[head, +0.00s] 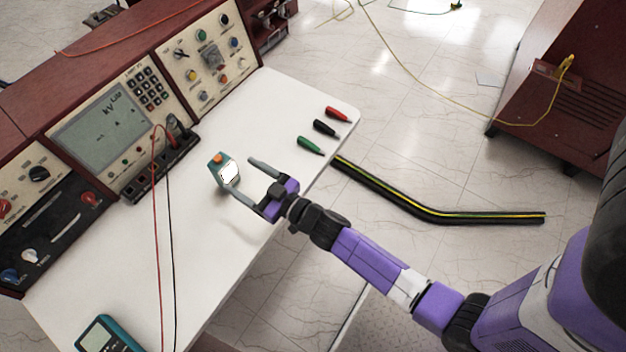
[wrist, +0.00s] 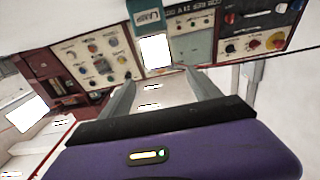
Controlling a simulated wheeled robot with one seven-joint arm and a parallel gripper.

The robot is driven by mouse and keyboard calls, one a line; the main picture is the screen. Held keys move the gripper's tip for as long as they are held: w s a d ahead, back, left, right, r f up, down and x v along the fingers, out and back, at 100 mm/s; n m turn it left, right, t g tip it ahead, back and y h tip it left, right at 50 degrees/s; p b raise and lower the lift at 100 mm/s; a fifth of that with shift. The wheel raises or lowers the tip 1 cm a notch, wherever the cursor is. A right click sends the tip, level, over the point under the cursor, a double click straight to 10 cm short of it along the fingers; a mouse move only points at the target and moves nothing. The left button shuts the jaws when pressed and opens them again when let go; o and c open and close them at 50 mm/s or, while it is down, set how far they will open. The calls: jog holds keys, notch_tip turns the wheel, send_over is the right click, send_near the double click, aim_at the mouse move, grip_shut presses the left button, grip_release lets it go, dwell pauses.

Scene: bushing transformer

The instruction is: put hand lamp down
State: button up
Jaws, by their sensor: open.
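The hand lamp (head: 223,170) is a small teal block with an orange top and a bright white face. It appears to stand upright on the white table (head: 215,255), in front of the console. My gripper (head: 241,176) is open, with its two fingers spread and pointing at the lamp from the right. The lamp is just beyond the fingertips, and the near finger overlaps its lower edge in the head view. In the wrist view the lamp (wrist: 148,22) shows past the open fingers (wrist: 158,78), with nothing between them. Its contact with the table is not clearly visible.
A red console (head: 105,130) with dials and a screen lines the table's back. Red and black leads (head: 157,240) cross the table left of the lamp. Red, black and green plugs (head: 325,127) lie near the right edge. A teal meter (head: 100,338) lies at the front.

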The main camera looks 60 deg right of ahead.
jog(key=s+a+r+g, duration=0.1)
jog(key=s+r, duration=0.4)
jog(key=s, duration=0.5)
jog(key=s+a+r+g, duration=0.1)
jog(key=s+r, duration=0.4)
jog(key=s, duration=0.6)
jog(key=s+a+r+g, duration=0.1)
jog(key=s+a+r, duration=0.2)
jog(key=s, duration=0.8)
notch_tip(320, 180, up, 3)
jog(key=shift+a+f, duration=0.15)
jog(key=shift+f, duration=0.05)
jog(key=shift+o, duration=1.1)
jog(key=shift+s+r, duration=0.2)
jog(key=shift+r, duration=0.15)
